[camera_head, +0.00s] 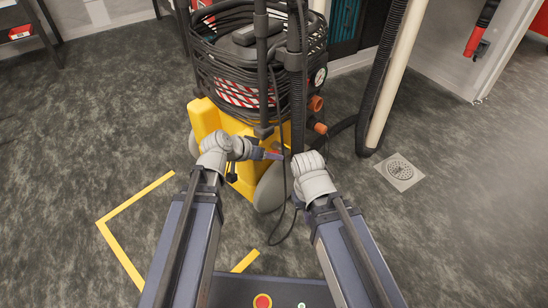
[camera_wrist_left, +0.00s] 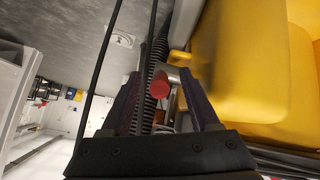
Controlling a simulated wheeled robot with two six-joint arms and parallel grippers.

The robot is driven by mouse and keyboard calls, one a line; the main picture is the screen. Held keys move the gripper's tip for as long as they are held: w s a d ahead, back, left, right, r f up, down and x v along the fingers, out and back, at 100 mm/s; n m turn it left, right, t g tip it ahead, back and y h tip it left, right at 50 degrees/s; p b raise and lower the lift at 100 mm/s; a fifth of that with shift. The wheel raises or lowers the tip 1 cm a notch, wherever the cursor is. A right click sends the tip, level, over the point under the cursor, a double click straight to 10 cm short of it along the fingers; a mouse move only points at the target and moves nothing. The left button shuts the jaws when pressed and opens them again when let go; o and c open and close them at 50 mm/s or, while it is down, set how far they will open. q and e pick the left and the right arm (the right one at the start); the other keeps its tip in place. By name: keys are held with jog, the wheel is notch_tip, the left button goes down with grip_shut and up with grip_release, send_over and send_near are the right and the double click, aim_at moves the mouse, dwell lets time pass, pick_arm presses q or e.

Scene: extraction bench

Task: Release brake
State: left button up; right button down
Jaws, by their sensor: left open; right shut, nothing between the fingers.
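A red-tipped lever (camera_wrist_left: 160,89) on a metal bracket shows in the left wrist view, beside the yellow body (camera_wrist_left: 240,60) of the machine. My left gripper (camera_wrist_left: 166,88) is open, with its two dark fingers on either side of the red tip; I cannot tell whether either touches it. In the head view my left gripper (camera_head: 271,154) points right, low in front of the yellow machine (camera_head: 206,117). My right gripper (camera_head: 304,160) is shut and empty just to its right, its fingertips hardly visible.
Coiled black cable (camera_head: 222,50) wraps the machine's top. A loose cable (camera_head: 283,215) hangs to the floor between my arms. A black hose (camera_head: 378,90) and a pale pipe (camera_head: 395,75) stand at the right, near a floor drain (camera_head: 399,170). Open floor lies left and right.

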pick_arm(q)
jog(key=shift+c, duration=0.4)
grip_shut()
dwell(0.9)
